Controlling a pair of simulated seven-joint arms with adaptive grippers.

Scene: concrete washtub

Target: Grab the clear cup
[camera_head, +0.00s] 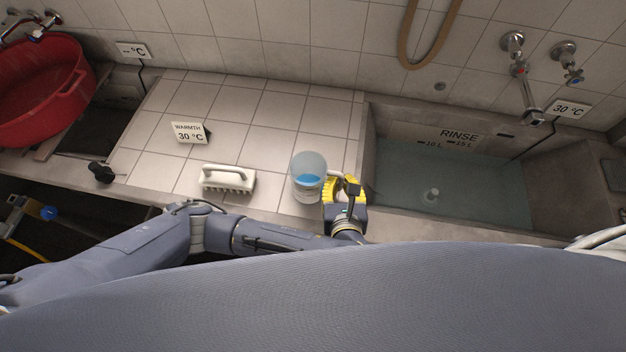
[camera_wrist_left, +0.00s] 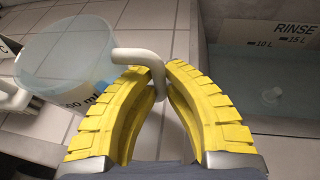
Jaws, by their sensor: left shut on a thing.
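The clear cup (camera_head: 308,172) stands on the tiled counter beside the rinse basin. It is a see-through measuring cup with a blue tint low inside and a pale handle. It also shows in the left wrist view (camera_wrist_left: 66,62), where its handle (camera_wrist_left: 142,58) reaches between my fingers. My left gripper (camera_head: 338,178), with yellow ridged fingers, is at the cup's right side. In the left wrist view the gripper (camera_wrist_left: 158,75) is shut on the handle. My right gripper is not in view.
A white-handled brush (camera_head: 228,179) lies left of the cup. The concrete basin (camera_head: 385,120) with water is at right, under a tap (camera_head: 522,80). A red tub (camera_head: 75,88) is at far left. The counter behind the cup is clear.

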